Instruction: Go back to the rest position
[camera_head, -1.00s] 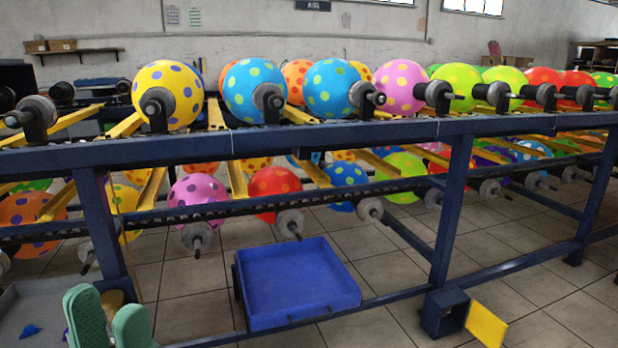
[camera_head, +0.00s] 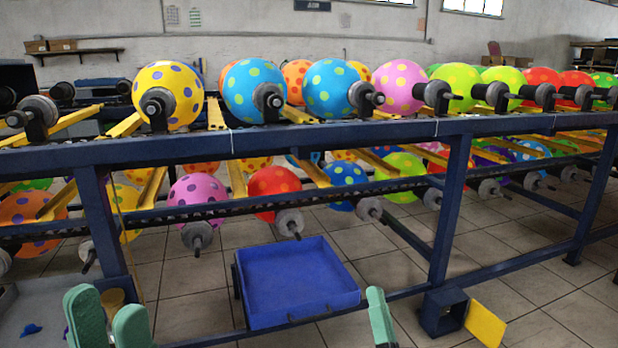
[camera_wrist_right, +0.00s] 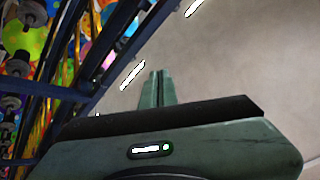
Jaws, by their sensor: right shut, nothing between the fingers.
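My left gripper (camera_head: 107,310) is at the lower left in the head view. Its two green fingers stand apart with a gap between them, and nothing is seen between them. My right gripper (camera_head: 377,298) shows at the bottom in the head view, just right of the blue tray (camera_head: 300,314). In the right wrist view its fingers (camera_wrist_right: 156,82) are together and hold nothing. The dark blue balloon rack (camera_head: 200,151) stretches across the head view, in front of or beyond both grippers.
Spotted balloons, such as a yellow one (camera_head: 176,80), sit along the rack on two levels. A blue box (camera_head: 440,312) with a yellow panel (camera_head: 486,323) is at the lower right. Tiled floor (camera_head: 545,325) shows between the legs. The rack fills the left of the wrist view.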

